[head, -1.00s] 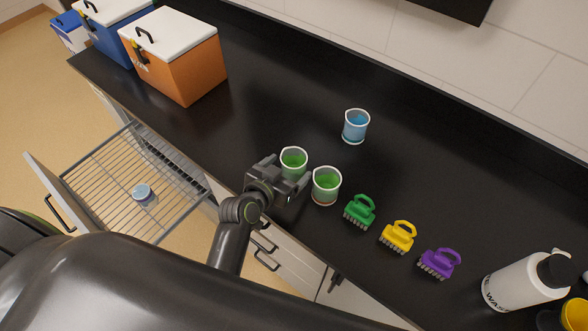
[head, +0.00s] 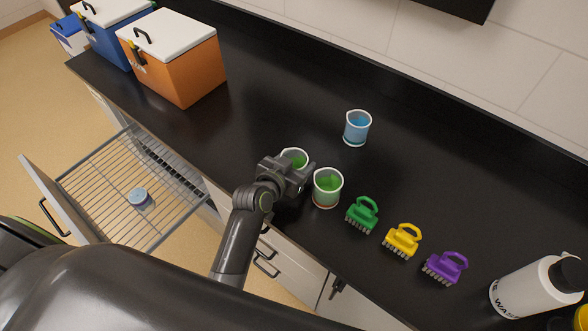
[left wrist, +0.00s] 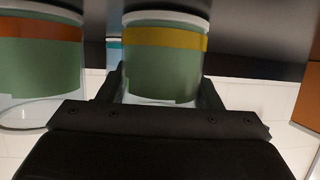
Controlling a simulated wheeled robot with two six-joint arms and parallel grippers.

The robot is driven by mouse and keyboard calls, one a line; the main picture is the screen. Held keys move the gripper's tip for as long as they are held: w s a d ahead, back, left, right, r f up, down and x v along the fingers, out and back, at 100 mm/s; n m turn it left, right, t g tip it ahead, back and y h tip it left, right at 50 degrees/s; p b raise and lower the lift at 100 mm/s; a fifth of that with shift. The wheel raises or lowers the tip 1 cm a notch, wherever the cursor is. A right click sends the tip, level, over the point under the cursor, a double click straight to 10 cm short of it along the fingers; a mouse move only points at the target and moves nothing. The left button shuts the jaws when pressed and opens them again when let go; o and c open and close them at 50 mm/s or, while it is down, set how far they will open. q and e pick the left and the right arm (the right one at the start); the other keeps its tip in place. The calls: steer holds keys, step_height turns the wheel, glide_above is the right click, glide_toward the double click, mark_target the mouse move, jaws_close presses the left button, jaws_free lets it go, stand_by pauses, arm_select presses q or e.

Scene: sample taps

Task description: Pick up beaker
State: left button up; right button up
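A beaker of green liquid with a yellow band (left wrist: 163,45) stands on the black counter; its rim shows in the head view (head: 295,159). My left gripper (head: 290,168) is at this beaker, its fingers one on each side of it in the left wrist view (left wrist: 160,95). The fingers look spread around the glass; any contact is hard to see. A second green beaker (head: 327,187), with an orange band in the left wrist view (left wrist: 40,32), stands just right of the gripper. A blue-filled beaker (head: 357,128) stands farther back. My right gripper is not in view.
Green (head: 362,214), yellow (head: 402,240) and purple (head: 445,267) brushes line the counter to the right, before a white bottle (head: 535,287). An orange cooler box (head: 180,65) stands at the left. An open drawer with a wire rack (head: 105,195) juts out at lower left.

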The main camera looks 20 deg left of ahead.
arm_select(q)
steer(key=c, duration=0.4)
steer(key=shift+o, duration=0.2)
steer(key=s+a+r+n+y+b, duration=0.1)
steer(key=a+r+b, duration=0.1)
steer(key=r, duration=1)
steer(key=a+r+n+y+b, duration=0.1)
steer(key=a+r+y+b, duration=0.1)
steer(key=r, duration=1)
steer(key=shift+s+a+r+n+t+b, duration=0.3)
steer(key=shift+s+a+b, duration=0.1)
steer(key=shift+a+b, duration=0.15)
